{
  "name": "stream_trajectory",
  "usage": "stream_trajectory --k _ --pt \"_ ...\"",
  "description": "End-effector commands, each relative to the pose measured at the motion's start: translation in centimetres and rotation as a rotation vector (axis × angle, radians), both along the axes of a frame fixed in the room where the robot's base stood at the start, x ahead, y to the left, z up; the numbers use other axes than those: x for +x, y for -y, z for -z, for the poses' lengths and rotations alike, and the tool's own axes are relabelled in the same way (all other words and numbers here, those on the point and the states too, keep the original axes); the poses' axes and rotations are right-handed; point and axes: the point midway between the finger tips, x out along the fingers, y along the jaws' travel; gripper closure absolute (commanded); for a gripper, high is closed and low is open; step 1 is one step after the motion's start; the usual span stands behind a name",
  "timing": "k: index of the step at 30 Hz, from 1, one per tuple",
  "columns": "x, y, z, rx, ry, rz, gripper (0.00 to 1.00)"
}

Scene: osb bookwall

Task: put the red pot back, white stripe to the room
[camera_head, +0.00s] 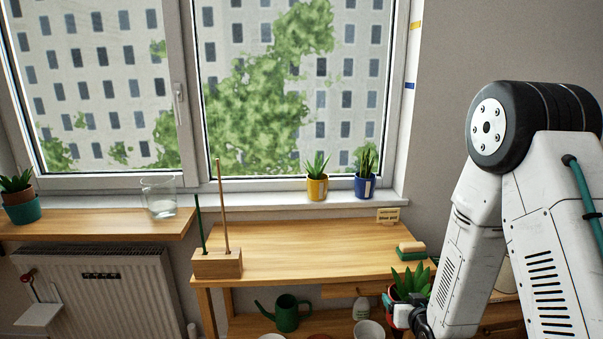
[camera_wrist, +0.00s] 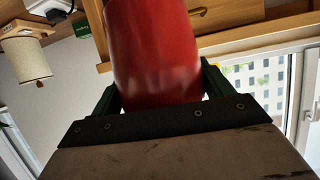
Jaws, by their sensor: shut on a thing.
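The red pot (camera_wrist: 155,50) fills the middle of the wrist view, between the two green fingers of my gripper (camera_wrist: 158,88). My gripper is shut on it. The side facing the wrist camera is plain red, with no white stripe showing. In the head view the red pot (camera_head: 388,303) is at the lower right, in front of the table, with a green spiky plant in it; my gripper (camera_head: 402,318) partly covers it. A yellow pot (camera_head: 317,189) and a blue pot (camera_head: 365,187) stand upright on the windowsill, each with a white stripe facing the room.
The windowsill (camera_head: 255,199) is bare left of the yellow pot. Below it, the wooden table (camera_head: 310,246) holds a block with two sticks (camera_head: 217,264), a small card (camera_head: 388,214) and a green-and-tan block (camera_head: 411,251). A glass (camera_head: 158,196) stands on the left shelf.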

Motion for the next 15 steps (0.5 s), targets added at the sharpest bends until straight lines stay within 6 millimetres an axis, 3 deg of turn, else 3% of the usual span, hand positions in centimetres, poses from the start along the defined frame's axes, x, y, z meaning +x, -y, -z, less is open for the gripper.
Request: stream_trajectory --k 1,6,15 --pt "-0.8 0.0 1.1 0.0 -0.005 0.0 0.62" --pt "-1.9 0.1 3.0 0.0 0.0 0.0 0.62" --pt "-2.0 0.0 3.2 0.0 0.003 0.0 0.62"
